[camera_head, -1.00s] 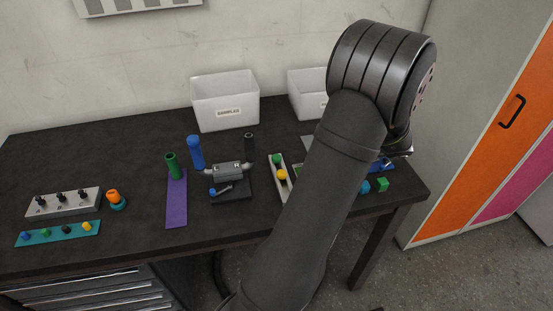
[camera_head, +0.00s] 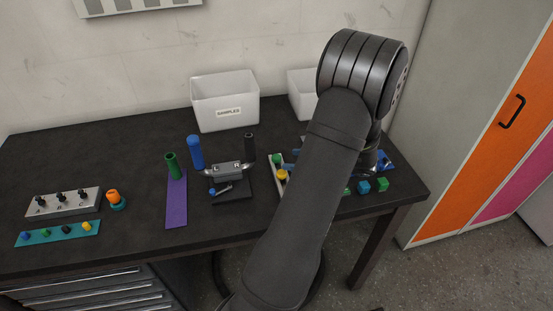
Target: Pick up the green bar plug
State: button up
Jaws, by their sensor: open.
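A green plug (camera_head: 45,232) stands on a teal strip (camera_head: 72,237) at the front left of the table, between a blue plug (camera_head: 25,236) and a black plug (camera_head: 66,230). A yellow plug (camera_head: 87,227) is at the strip's right end. A taller green cylinder (camera_head: 171,165) stands at the top of a purple strip. My arm crosses the right half of the view, far from the teal strip. My gripper's fingers are hidden behind my arm. A small blue piece shows at the arm's left edge; I cannot tell what it is.
A knob panel (camera_head: 63,203) and an orange-topped button (camera_head: 114,199) stand close to the teal strip. A handlebar fixture (camera_head: 228,173) with blue and black grips is mid-table. White bins (camera_head: 224,99) stand behind. Small cubes (camera_head: 382,185) lie at the right. The far left tabletop is clear.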

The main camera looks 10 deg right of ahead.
aim_at(277, 157)
jog(key=shift+w+x, duration=0.3)
jog(key=shift+x, duration=2.4)
jog(key=shift+d+r, duration=0.1)
jog(key=shift+d, duration=0.15)
jog(key=c, duration=1)
jog(key=shift+c, duration=0.2)
